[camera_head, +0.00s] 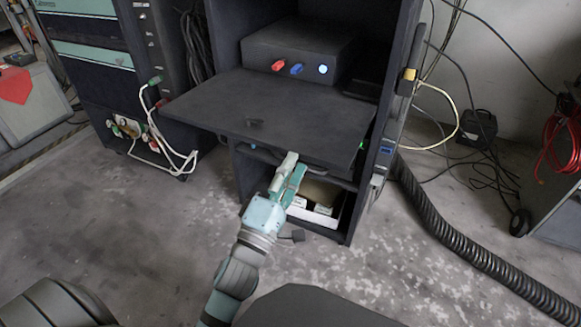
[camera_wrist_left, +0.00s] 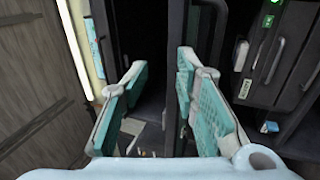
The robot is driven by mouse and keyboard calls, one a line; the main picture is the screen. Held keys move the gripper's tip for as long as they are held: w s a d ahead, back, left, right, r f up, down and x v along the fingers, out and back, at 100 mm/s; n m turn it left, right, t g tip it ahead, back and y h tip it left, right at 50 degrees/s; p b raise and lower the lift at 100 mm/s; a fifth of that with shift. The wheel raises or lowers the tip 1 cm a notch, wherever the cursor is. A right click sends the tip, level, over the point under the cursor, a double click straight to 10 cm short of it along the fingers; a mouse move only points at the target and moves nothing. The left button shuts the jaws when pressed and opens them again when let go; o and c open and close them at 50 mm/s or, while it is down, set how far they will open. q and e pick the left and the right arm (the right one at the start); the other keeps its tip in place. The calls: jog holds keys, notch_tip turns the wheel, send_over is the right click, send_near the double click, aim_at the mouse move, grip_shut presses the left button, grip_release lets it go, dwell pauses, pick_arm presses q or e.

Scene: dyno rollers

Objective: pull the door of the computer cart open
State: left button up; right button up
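The computer cart (camera_head: 398,120) is a tall dark cabinet in the middle of the head view. My left gripper (camera_head: 296,166) is by the panel's front edge, in front of the lower opening. In the left wrist view the teal fingers of this gripper (camera_wrist_left: 160,68) stand apart, with dark cart surfaces beyond and nothing clearly held. Whether it touches the panel cannot be told. My right gripper is out of view.
A black box with red and blue plugs (camera_head: 300,50) sits inside the cart above the panel. A white box (camera_head: 322,215) is in the lower compartment. A ribbed black hose (camera_head: 450,240) lies at right. Another cabinet with white cables (camera_head: 160,130) stands at left.

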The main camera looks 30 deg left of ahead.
pick_arm(q)
jog(key=shift+f, duration=0.15)
